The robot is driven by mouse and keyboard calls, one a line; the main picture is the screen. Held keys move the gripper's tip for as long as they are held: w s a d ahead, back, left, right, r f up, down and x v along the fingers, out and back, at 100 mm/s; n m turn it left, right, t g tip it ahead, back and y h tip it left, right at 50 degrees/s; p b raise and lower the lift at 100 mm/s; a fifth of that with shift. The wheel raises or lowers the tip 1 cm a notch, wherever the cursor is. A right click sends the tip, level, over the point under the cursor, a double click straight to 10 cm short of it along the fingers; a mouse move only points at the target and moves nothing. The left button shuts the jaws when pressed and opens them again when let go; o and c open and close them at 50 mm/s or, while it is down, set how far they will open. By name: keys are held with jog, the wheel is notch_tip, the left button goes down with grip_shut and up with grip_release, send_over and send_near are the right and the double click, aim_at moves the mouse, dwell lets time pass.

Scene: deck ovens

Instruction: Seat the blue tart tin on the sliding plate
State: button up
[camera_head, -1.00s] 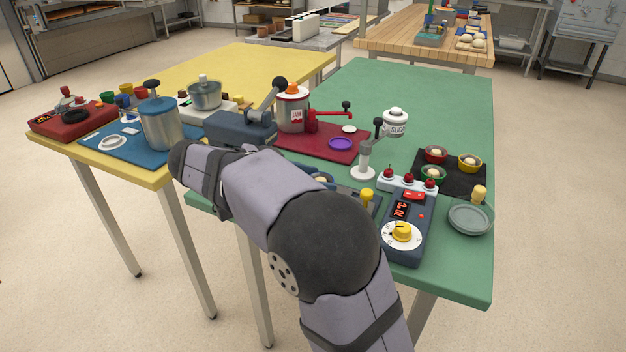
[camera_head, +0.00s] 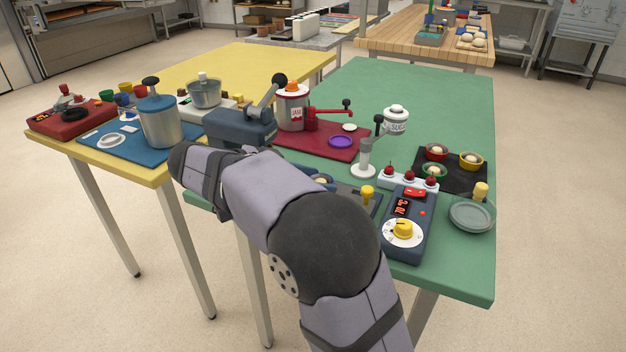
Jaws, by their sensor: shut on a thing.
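A small blue round piece with a pale middle (camera_head: 322,179) shows just above my arm on the green table. It may be the blue tart tin, but most of it is hidden. A dark flat unit (camera_head: 374,203) with a yellow knob (camera_head: 367,193) lies to its right, partly behind my arm. I cannot tell whether this is the sliding plate. My gripper is hidden behind my own arm, so its hold and its place relative to the tin do not show.
A blue-grey press (camera_head: 238,128) with a lever stands behind my arm. A jam pot (camera_head: 292,110) stands farther back. The far green tabletop is clear.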

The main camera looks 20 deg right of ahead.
jog(key=shift+f, duration=0.1)
jog(key=o, duration=0.8)
jog(key=shift+p+v, duration=2.15)
jog(key=shift+v, duration=3.4)
jog(key=s+a+f+n+y, duration=0.4)
jog(key=a+f+n+y, duration=0.25)
jog(key=f+n, duration=0.25)
jog(key=s+d+f+n+g+y, duration=0.1)
jog(key=s+d+f+n+y, duration=0.2)
jog(key=s+d+f, duration=0.35)
jog(key=s+d+f+n+g+y, duration=0.2)
jog(key=s+d+f+n+y, duration=0.15)
jog(key=s+f, duration=0.6)
jog(key=shift+h, duration=0.5)
jog(key=r+p, duration=2.5)
jog(key=r, duration=0.1)
jog(key=shift+s+d+p, duration=0.15)
jog(key=shift+s+p, duration=0.15)
jog(key=shift+s, duration=0.1)
